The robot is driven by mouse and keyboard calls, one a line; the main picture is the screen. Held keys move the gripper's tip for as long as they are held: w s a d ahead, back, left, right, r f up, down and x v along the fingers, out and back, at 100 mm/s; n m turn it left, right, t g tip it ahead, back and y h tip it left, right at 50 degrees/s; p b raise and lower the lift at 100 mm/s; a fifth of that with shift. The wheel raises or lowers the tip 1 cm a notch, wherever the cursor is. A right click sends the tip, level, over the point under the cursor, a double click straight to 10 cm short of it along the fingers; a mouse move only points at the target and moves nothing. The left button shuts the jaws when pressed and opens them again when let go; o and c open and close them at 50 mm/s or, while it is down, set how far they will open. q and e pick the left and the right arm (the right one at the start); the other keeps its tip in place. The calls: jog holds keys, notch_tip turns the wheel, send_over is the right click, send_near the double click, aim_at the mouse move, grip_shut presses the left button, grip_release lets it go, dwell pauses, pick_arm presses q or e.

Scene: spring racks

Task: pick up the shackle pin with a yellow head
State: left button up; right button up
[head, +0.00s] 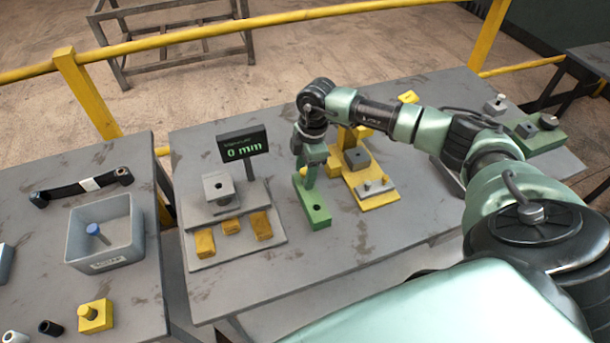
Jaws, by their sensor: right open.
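A yellow block with a round yellow knob on top (88,311) sits near the front of the left table. The knob may be the yellow head of a shackle pin, but no shank shows. A pin with a blue head (93,229) stands tilted in a grey bin (128,248). My right gripper (306,182) points down, open, at the green block with a hole (315,212) on the middle table. It is far to the right of the yellow knob. I cannot tell whether its fingers touch the green block. My left gripper is out of view.
A display reading 0 mm (243,147) stands behind a grey fixture (219,190) with yellow blocks. A yellow fixture (378,200) is right of the green block. A black link bar (82,188) lies behind the bin. A yellow rail (250,37) runs behind the tables.

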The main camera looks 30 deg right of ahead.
grip_shut()
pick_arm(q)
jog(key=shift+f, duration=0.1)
pick_arm(e)
jog(key=shift+r, duration=0.15)
